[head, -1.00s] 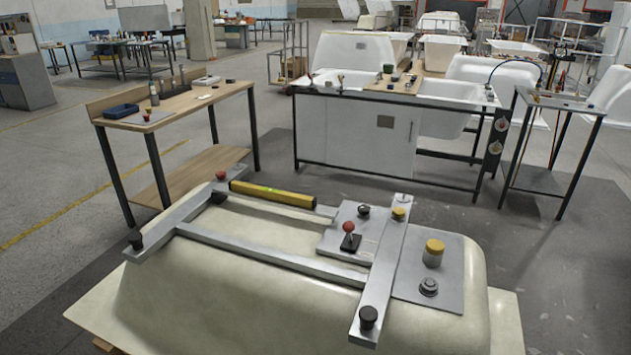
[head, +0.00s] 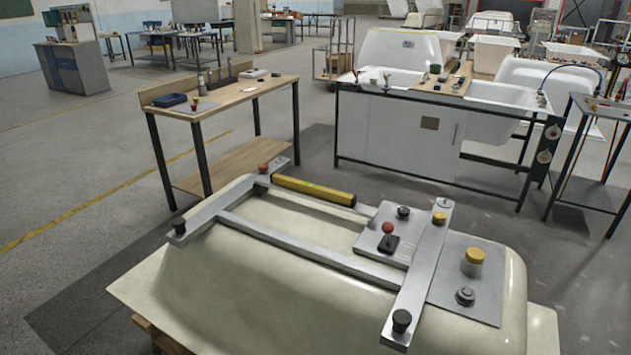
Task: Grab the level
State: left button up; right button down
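The yellow level (head: 313,190) with dark ends lies along the far rail of the metal frame (head: 300,245). The frame sits on top of an upturned cream bathtub shell (head: 215,290). The level lies between the two crossbars, nearer the left one. Neither of my grippers shows in the head view.
A metal plate (head: 470,300) with a yellow-capped knob (head: 474,257) and a red-knobbed lever (head: 388,231) are on the shell's right side. A wooden workbench (head: 225,98) stands behind left, and a white sink bench (head: 405,135) behind right. Grey floor is clear at left.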

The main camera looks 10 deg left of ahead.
aim_at(334, 196)
jog(key=j+z, duration=0.15)
jog(key=z, duration=0.2)
jog(key=j+z, duration=0.15)
jog(key=z, duration=0.2)
jog(key=j+z, duration=0.15)
jog(key=z, duration=0.2)
jog(key=k+j+z, duration=0.15)
jog(key=j, duration=0.2)
jog(key=k+j+z, duration=0.15)
jog(key=j, duration=0.2)
jog(key=k+j+z, duration=0.1)
jog(key=j, duration=0.25)
jog(key=k+j+z, duration=0.15)
jog(key=j, duration=0.15)
jog(key=k+j, duration=0.2)
jog(key=j, duration=0.2)
